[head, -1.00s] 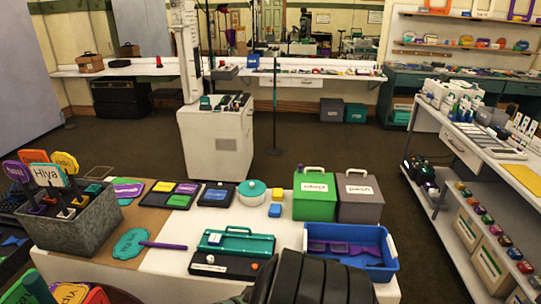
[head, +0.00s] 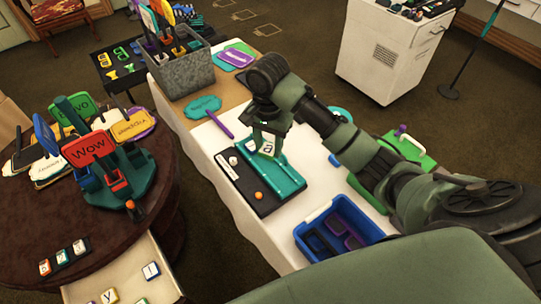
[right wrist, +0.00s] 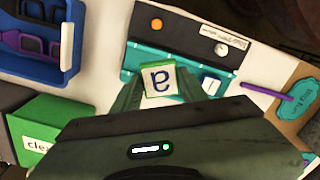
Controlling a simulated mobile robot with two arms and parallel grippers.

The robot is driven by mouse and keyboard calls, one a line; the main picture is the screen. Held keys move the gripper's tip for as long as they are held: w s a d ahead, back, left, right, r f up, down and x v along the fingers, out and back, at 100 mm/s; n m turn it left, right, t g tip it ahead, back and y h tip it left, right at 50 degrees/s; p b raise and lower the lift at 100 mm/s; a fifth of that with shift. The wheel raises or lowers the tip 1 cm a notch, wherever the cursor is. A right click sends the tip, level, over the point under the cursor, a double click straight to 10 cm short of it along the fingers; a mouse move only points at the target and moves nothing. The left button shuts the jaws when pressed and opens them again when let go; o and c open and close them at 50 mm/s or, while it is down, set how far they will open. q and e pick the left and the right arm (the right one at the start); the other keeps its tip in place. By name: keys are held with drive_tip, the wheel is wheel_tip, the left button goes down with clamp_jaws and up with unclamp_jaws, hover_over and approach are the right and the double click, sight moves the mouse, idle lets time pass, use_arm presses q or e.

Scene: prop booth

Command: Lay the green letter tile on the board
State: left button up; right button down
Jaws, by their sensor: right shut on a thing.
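The green letter tile has a white face with a blue "a" and a green edge; it is between my right gripper's fingers in the head view (head: 268,147) and in the right wrist view (right wrist: 158,80). My right gripper (right wrist: 157,88) is shut on it. The board is black with a teal tray along one side (head: 288,180); its black part shows in the right wrist view (right wrist: 182,33). The tile is over the teal tray; I cannot tell whether it touches. My left gripper is not in view.
A white tile (right wrist: 211,85) lies at one end of the tray. An orange knob (head: 259,195) and a white knob (right wrist: 221,50) stand on the black part. A purple stick (head: 220,125) lies beside the board. A blue bin (head: 320,262) and a green box (right wrist: 35,128) are nearby.

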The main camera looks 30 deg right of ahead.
drive_tip(key=w+d+r+m, duration=0.2)
drive_tip(key=w+r+m, duration=0.3)
drive_tip(key=w, duration=0.1)
drive_tip(key=b, duration=0.2)
hover_over(266, 164)
wheel_tip(266, 164, down, 4)
wheel_tip(266, 164, down, 11)
drive_tip(key=shift+w+r+p, duration=0.1)
drive_tip(key=shift+r+p, duration=0.1)
drive_tip(key=shift+p, duration=0.25)
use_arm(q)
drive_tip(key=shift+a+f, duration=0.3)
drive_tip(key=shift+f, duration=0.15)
use_arm(e)
drive_tip(key=shift+f, duration=2.35)
drive_tip(key=shift+a+f, duration=0.1)
drive_tip(key=c, duration=0.8)
unclamp_jaws()
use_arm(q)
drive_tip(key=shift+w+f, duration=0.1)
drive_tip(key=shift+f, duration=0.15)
use_arm(e)
wheel_tip(266, 164, up, 12)
